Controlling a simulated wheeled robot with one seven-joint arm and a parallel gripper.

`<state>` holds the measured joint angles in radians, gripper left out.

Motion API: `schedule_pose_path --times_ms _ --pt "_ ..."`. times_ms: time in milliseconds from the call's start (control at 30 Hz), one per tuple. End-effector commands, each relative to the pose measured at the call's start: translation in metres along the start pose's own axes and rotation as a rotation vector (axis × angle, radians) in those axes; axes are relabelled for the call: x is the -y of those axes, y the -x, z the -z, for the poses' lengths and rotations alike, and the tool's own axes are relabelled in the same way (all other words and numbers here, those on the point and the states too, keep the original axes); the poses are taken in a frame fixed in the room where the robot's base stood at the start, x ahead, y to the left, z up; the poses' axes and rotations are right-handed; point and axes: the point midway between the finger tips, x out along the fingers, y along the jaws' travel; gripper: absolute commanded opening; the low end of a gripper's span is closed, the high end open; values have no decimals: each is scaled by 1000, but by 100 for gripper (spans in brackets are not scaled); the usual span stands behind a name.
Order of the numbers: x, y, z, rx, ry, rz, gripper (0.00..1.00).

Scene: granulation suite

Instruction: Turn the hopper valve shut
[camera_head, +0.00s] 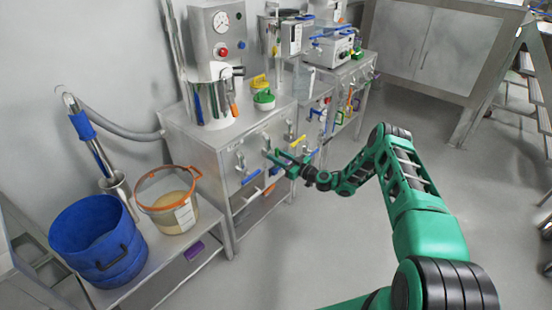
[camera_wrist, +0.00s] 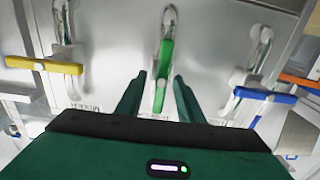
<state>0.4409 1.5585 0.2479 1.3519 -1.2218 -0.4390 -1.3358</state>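In the wrist view a green lever handle (camera_wrist: 164,62) lies in line with its metal valve body (camera_wrist: 169,18) on a pale panel. My gripper (camera_wrist: 160,88) is open, with one finger on each side of this handle. I cannot tell whether either finger touches it. A yellow lever (camera_wrist: 45,65) is to the left and a blue lever (camera_wrist: 265,95) to the right, both crosswise to their valves. Small labels on the panel are too blurred to tell which valve is the hopper's. In the head view my gripper (camera_head: 283,160) is at the steel cabinet's front and largely hides the green handle.
The steel cabinet (camera_head: 190,140) carries a machine with a gauge (camera_head: 215,40). Yellow (camera_head: 298,142) and blue (camera_head: 250,177) levers flank my gripper closely. A blue bucket (camera_head: 95,240) and an orange-rimmed tub (camera_head: 165,205) stand on a low bench at left.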

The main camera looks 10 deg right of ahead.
Motion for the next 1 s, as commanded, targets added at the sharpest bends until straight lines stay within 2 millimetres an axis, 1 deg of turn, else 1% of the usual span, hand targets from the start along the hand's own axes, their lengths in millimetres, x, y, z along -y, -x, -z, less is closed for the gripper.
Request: schedule_pose_path --times_ms 200,233,267,300,367,567,767,1000 --pt "0 0 0 1 0 0 34" --pt "0 0 0 1 0 0 29" --pt "0 0 0 1 0 0 22" --pt "0 0 0 1 0 0 13" --pt "0 0 0 1 0 0 0" --pt "0 0 0 1 -3 0 0" --pt "-1 0 -1 2 -45 -1 0" --pt "-3 0 -1 1 -192 -2 0"
